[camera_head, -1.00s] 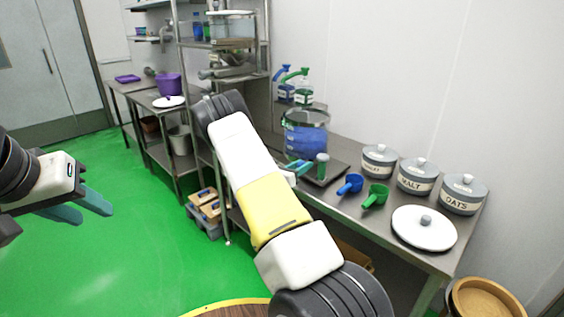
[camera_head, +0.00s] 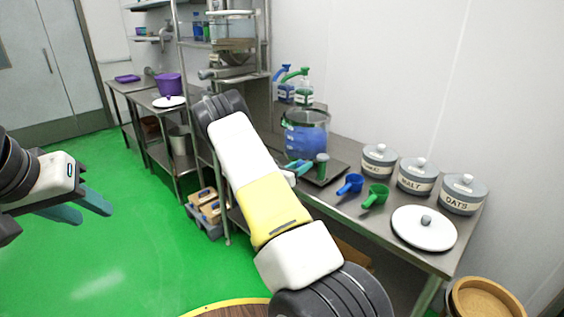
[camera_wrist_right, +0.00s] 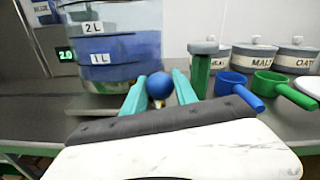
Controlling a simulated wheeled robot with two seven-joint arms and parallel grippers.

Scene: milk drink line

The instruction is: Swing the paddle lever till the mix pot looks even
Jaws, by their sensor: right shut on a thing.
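The mix pot (camera_head: 306,134) is a clear round vessel with blue contents on the steel table. In the right wrist view the mix pot (camera_wrist_right: 112,50) has 2 L and 1 L labels; its blue is banded, paler at the top, stronger around 1 L and greyer below. My right gripper (camera_head: 298,166) is in front of the pot. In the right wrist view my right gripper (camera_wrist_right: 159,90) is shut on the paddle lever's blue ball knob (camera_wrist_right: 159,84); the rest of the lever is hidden. My left gripper (camera_head: 88,206) hangs empty over the floor, its fingers apart.
A green-handled tool (camera_head: 321,168) stands close right of my right gripper. A blue scoop (camera_head: 351,184), a green scoop (camera_head: 375,195), a white lid (camera_head: 424,228) and lidded jars (camera_head: 417,177) are further right. A small green display (camera_wrist_right: 66,56) is left of the pot.

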